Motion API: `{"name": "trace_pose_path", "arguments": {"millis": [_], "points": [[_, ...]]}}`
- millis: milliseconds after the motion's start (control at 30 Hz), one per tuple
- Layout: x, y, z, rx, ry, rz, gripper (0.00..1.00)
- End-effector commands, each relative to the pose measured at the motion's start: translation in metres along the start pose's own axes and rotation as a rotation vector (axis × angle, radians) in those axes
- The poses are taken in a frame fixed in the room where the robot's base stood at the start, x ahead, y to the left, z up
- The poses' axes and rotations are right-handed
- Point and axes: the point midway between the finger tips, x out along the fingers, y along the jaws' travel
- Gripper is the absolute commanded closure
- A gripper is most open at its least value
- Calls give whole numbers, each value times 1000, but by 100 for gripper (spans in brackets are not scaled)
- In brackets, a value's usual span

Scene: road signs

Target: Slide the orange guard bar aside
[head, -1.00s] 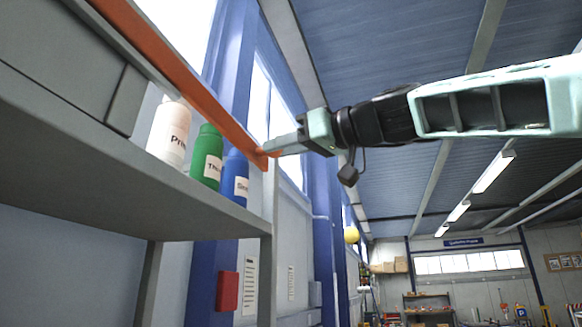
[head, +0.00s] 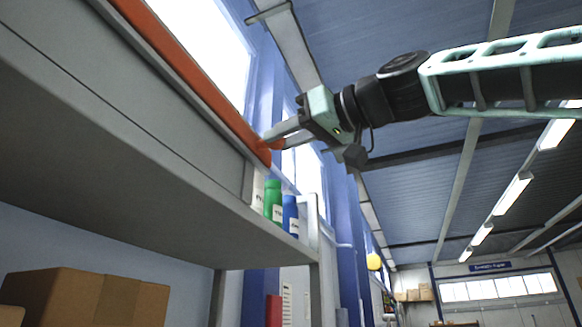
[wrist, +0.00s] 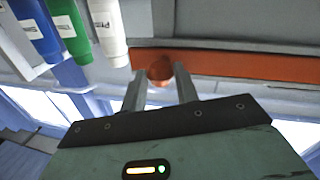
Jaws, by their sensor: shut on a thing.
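The orange guard bar (head: 205,82) runs along the front of the grey shelf unit, from the upper left to its end by my gripper. It also shows in the wrist view (wrist: 250,67), stretching right from my fingers. My gripper (head: 273,141) is shut on the round orange knob (wrist: 160,70) at the bar's end. The white bottle (head: 258,190), green bottle (head: 273,198) and blue bottle (head: 290,214) stand on the shelf past the bar's end. In the wrist view they lie left of my fingers, clear of the bar.
A grey panel (head: 110,110) lies behind the bar, above the shelf underside (head: 130,190). Cardboard boxes (head: 85,297) stand below the shelf. A blue column (head: 265,110) rises behind the bottles. Open room lies to the right.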

Motion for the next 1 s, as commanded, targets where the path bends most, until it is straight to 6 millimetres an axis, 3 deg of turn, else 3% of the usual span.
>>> {"name": "trace_pose_path", "arguments": {"millis": [467,500,533,1000], "points": [[-2,-6,-2,0,3,-5,100],[-2,-7,-2,0,3,-5,59],[-2,-7,-2,0,3,-5,50],[-2,-4,-1,0,2,0,48]]}}
